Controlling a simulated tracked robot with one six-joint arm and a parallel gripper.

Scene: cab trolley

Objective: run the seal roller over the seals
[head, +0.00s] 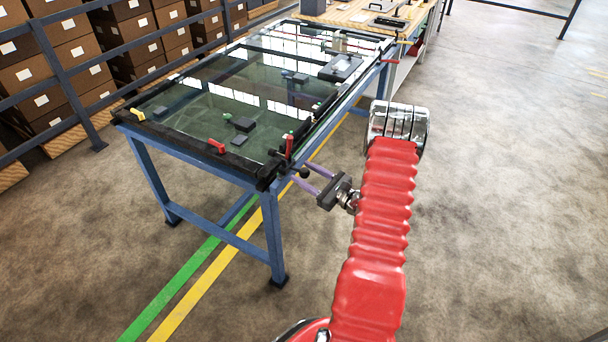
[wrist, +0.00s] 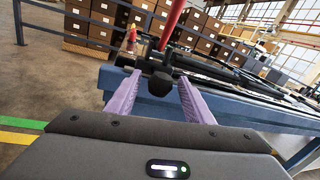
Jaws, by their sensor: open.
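A glass panel (head: 200,112) with black seal strips (head: 205,152) along its edges lies on a blue-framed table. My gripper (head: 299,174) is at the table's near right corner, purple fingers apart. In the wrist view, a black rounded knob (wrist: 160,84) shows between the fingertips, with black parts and an upright red handle (wrist: 172,25) behind it. I cannot tell whether the fingers touch the knob or whether it belongs to the seal roller. A black-handled tool (head: 388,22) lies on the far bench; I cannot tell if it is the roller.
Small dark blocks (head: 244,124) and a grey device (head: 340,68) lie on the glass. A railing (head: 60,60) and stacked boxes stand left. The floor on the right is clear.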

